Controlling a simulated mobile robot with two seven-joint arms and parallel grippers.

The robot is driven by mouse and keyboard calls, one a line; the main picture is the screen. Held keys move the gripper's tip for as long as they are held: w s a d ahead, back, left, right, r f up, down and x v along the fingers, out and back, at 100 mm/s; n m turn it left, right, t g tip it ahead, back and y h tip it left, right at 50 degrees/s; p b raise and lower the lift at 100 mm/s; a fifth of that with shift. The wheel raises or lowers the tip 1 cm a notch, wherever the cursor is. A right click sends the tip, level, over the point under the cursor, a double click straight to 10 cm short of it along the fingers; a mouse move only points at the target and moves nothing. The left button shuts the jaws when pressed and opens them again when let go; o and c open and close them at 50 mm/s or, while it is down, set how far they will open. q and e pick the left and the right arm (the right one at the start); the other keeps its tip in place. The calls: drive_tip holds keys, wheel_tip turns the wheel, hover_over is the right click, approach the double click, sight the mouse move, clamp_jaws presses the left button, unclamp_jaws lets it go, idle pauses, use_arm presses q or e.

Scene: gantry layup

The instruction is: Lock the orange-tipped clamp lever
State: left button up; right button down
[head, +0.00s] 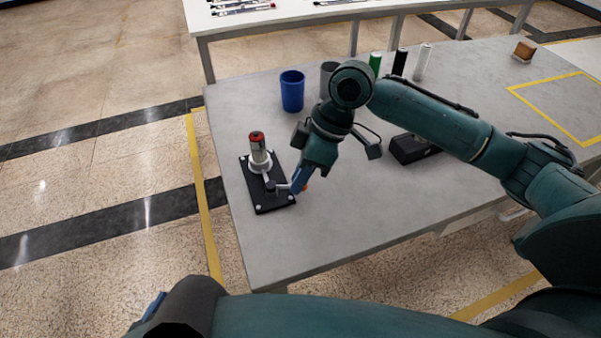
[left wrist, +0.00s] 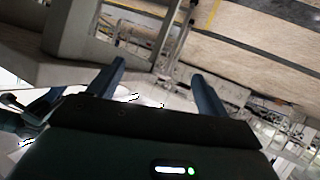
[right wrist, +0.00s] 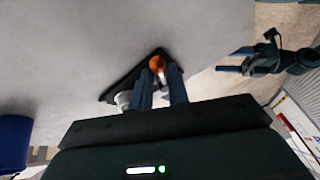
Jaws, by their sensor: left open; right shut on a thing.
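The clamp fixture has a black base plate (head: 252,190) near the table's left edge, with a grey upright cylinder with a red top (head: 257,143) on it. The clamp lever (head: 283,187) extends to the right, low over the plate. Its orange tip (head: 305,187) shows just beyond my right gripper (head: 297,186). In the right wrist view the orange tip (right wrist: 157,63) sits between the fingers, which are shut on the lever. My left gripper (left wrist: 160,75) is open and empty, away from the fixture; in the head view only a bit of it shows at the bottom left.
A blue cup (head: 292,92) and a grey cup (head: 327,78) stand behind the fixture. Green (head: 375,62), black (head: 399,62) and white (head: 422,62) cylinders stand farther back. A black box (head: 412,148) lies right of my right wrist. The table's front middle is clear.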

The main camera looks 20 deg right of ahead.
drive_tip(key=shift+w+r+n+p, duration=0.25)
drive_tip(key=shift+r+n+p, duration=0.15)
drive_tip(key=shift+p, duration=0.65)
drive_tip(key=shift+w+n+g+p, duration=0.2)
drive_tip(key=shift+n+g+p, duration=0.2)
drive_tip(key=shift+p, duration=0.1)
drive_tip(key=shift+w+d+f+n+p, duration=0.1)
drive_tip(key=shift+w+f+n+p, duration=0.2)
drive_tip(key=shift+n, duration=0.2)
use_arm(q)
drive_tip(key=shift+r+m, duration=0.4)
drive_tip(key=shift+r, duration=0.5)
use_arm(e)
drive_tip(key=c, duration=1.4)
unclamp_jaws()
use_arm(q)
drive_tip(key=shift+a, duration=0.1)
drive_tip(key=shift+r, duration=0.1)
drive_tip(key=shift+s, duration=0.15)
use_arm(e)
drive_tip(key=v, duration=1.3)
drive_tip(key=shift+w+r, duration=0.1)
drive_tip(key=shift+w, duration=0.1)
